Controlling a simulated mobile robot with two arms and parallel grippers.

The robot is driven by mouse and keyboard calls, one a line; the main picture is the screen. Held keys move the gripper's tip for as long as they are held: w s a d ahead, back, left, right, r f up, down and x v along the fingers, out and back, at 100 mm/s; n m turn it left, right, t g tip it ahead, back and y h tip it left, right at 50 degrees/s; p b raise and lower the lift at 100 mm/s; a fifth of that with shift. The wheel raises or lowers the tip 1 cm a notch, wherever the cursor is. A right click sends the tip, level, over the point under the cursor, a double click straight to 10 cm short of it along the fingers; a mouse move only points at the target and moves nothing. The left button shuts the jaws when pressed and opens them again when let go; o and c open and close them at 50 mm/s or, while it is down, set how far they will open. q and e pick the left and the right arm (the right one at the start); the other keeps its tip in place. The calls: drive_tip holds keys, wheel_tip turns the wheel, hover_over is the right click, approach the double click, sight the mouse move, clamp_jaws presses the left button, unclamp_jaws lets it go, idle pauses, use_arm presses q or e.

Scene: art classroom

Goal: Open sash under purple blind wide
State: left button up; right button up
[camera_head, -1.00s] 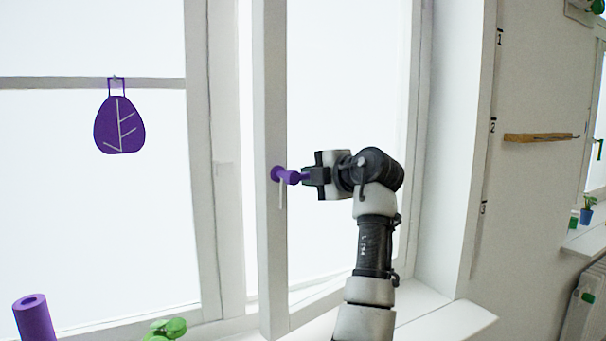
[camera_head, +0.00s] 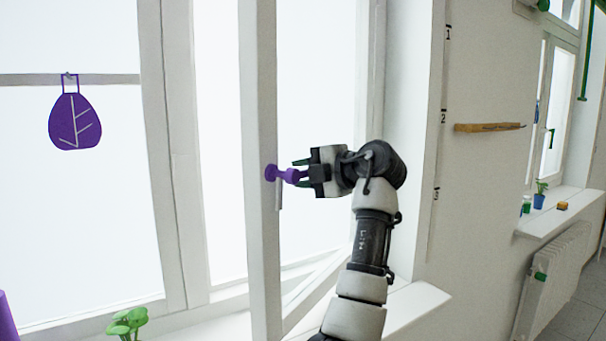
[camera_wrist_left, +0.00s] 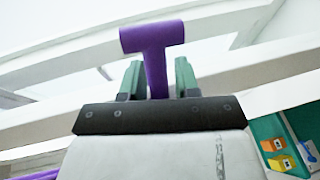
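The white sash (camera_head: 260,235) stands ajar, with a gap between its stile and the fixed frame (camera_head: 172,215) to its left. A purple handle (camera_head: 288,175) sticks out of the stile. My left gripper (camera_head: 302,173) is at the handle, its green-tipped fingers spread above and below it. In the left wrist view, the T-shaped handle (camera_wrist_left: 155,65) lies between the open fingers (camera_wrist_left: 157,80), with gaps on both sides. My right gripper is out of view. No purple blind shows in these frames.
A purple leaf ornament (camera_head: 75,122) hangs on the left pane. A green plant (camera_head: 127,322) and part of a purple cylinder (camera_head: 6,320) are at the bottom left. The windowsill (camera_head: 415,305) juts out behind my arm.

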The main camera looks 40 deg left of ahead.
use_arm(q)
drive_tip(key=shift+o, duration=0.6)
drive_tip(key=shift+s, duration=0.1)
drive_tip(key=shift+r, duration=0.1)
drive_tip(key=d+r+b, duration=0.2)
drive_tip(key=d, duration=0.8)
drive_tip(key=shift+s+d+b, duration=0.2)
drive_tip(key=shift+d+b, duration=0.1)
drive_tip(key=shift+d, duration=0.1)
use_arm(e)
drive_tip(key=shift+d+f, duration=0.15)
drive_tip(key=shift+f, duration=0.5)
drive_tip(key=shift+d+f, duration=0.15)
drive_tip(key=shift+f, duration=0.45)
